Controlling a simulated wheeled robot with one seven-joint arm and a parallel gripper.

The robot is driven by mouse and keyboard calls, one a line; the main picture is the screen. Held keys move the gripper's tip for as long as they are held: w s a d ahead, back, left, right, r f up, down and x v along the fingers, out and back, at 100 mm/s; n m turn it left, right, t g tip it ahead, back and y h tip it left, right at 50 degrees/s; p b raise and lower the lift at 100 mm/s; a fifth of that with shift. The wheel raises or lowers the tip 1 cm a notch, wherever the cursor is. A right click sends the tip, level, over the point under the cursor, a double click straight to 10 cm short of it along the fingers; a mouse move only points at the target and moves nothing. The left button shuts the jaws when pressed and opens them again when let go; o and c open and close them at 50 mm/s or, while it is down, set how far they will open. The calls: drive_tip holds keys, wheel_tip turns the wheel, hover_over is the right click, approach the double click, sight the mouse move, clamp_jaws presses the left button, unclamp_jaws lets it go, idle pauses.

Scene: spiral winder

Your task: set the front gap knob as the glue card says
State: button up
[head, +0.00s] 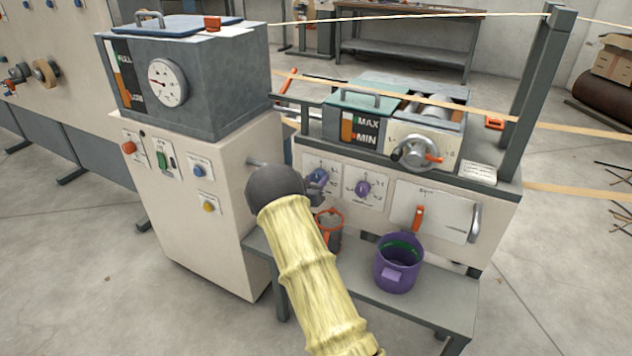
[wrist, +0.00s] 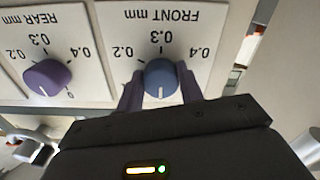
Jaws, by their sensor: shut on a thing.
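The front gap knob (wrist: 160,77) is blue-grey and sits on a white plate marked FRONT mm, with 0.2, 0.3 and 0.4 around it, upside down in the wrist view. Its white line points to the bottom of that view, away from the 0.3. My gripper (wrist: 160,88) is shut on this knob, one finger on each side. In the head view my gripper (head: 318,180) is at the left of two knobs, partly hidden by my arm. A white printed card (head: 478,173) lies on the machine's right top; its print is too small to read.
The purple rear knob (wrist: 47,77) is close beside, also seen in the head view (head: 362,188). A purple bucket (head: 398,265) stands on the shelf below. A handwheel (head: 415,152) is above the knobs, and a cream cabinet (head: 195,215) stands left.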

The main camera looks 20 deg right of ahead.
drive_tip(key=shift+f+m, duration=0.1)
drive_tip(key=shift+m, duration=0.3)
drive_tip(key=m+b, duration=0.2)
drive_tip(key=m, duration=0.3)
drive_tip(key=shift+a, duration=0.1)
drive_tip(key=m+b, duration=0.3)
drive_tip(key=m, duration=0.2)
drive_tip(key=shift+w+m, duration=0.1)
drive_tip(key=shift+m, duration=0.3)
drive_tip(key=o, duration=1)
drive_tip(key=shift+a, duration=0.15)
drive_tip(key=p+v, duration=0.4)
drive_tip(key=v, duration=1.3)
